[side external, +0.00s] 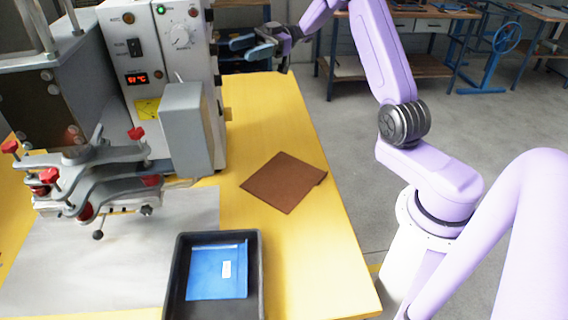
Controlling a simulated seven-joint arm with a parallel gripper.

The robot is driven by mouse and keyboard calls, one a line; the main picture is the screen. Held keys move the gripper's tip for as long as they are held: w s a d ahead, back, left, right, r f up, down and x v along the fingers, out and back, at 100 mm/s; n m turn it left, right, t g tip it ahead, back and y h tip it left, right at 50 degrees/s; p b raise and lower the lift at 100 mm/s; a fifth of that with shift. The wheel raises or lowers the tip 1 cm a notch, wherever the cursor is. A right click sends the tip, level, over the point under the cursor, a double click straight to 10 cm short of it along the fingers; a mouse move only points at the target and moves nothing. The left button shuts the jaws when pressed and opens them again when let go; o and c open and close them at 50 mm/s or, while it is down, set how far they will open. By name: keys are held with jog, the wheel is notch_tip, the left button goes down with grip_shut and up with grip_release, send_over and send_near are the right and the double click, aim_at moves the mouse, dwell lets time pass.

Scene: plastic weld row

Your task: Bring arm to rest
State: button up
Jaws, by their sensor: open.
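My gripper (254,47) is at the top of the side external view, just right of the grey machine's upper housing. Its blue-grey fingers point left and stand apart, with nothing seen between them. It is above the far part of the yellow table (318,240), clear of the tabletop. My lilac arm reaches up from its white base at the right and bends back over to the gripper.
A grey welding machine (185,130) with red knobs stands at the left. A black tray (254,290) holding a blue pouch (215,272) sits at the front. A brown sheet (283,183) lies mid-table. Workbenches (420,65) stand behind across open floor.

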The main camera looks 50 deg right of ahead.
jog(key=s+a+f+m+g+h, duration=0.1)
jog(key=s+a+f+g+h, duration=0.1)
jog(key=s+a+g+h, duration=0.45)
jog(key=s+a+f+m+g+h, duration=0.1)
jog(key=s+a+f+g, duration=0.15)
jog(key=s+a, duration=0.65)
jog(key=s+d+f+m+t+h, duration=0.1)
jog(key=s+h, duration=0.4)
jog(key=s, duration=0.5)
jog(key=s+d+f+m+t+h, duration=0.1)
jog(key=s+d+f+t+h, duration=0.2)
jog(key=s, duration=0.8)
jog(key=shift+s+d+f+m+t+h, duration=0.2)
jog(key=shift+s+m+t+h, duration=0.1)
jog(key=shift+t+h, duration=0.65)
